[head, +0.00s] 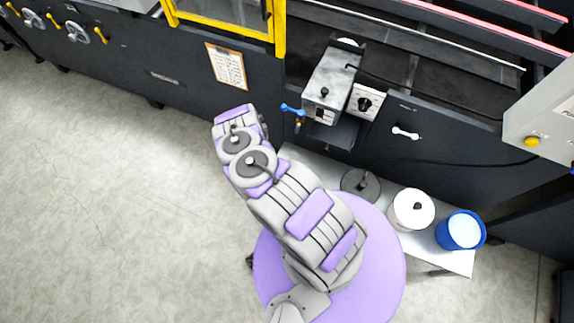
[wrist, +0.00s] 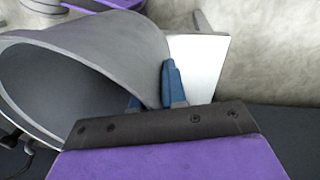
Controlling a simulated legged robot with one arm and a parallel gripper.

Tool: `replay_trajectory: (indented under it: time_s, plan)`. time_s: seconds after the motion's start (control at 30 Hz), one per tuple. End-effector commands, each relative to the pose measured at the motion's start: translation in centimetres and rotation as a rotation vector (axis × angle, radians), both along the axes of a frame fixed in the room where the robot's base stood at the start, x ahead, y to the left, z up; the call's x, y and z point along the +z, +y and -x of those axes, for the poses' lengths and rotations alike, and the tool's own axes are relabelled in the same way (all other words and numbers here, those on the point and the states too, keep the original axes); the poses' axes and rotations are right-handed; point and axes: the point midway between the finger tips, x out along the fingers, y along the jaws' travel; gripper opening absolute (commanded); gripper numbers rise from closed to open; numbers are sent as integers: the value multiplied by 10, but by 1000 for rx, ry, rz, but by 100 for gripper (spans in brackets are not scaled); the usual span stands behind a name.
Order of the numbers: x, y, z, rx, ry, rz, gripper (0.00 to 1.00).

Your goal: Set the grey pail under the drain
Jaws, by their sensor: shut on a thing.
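The grey pail (wrist: 110,50) fills the upper left of the wrist view, tilted in the picture with its open mouth facing left. The blue fingertips of my gripper (wrist: 155,92) are shut on the pail's wall, one finger on each side. In the head view my arm hides both the gripper and the pail. A small tap with a blue lever (head: 292,109) and a brass spout sticks out of the dark machine front, just right of my arm's end. I take it for the drain; the floor right below it is partly hidden.
A white bench (head: 455,262) stands against the machine at right, bearing a white container (head: 411,209), a blue bucket (head: 461,230) and a dark round base (head: 361,185). A clipboard (head: 226,66) hangs on the machine front. The floor at left is clear.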

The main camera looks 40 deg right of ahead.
Motion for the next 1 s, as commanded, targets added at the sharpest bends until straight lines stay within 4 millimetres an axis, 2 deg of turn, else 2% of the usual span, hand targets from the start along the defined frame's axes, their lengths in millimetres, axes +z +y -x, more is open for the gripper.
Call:
replay_trajectory:
  time_s: [0.1, 0.23, 1.0]
  plan:
    - [-5, -14, -19, -5, -9, 0, 0]
    - [-6, -26, -34, -4, -5, 0, 0]
    - [-13, -81, -105, -2, -3, 4, 0]
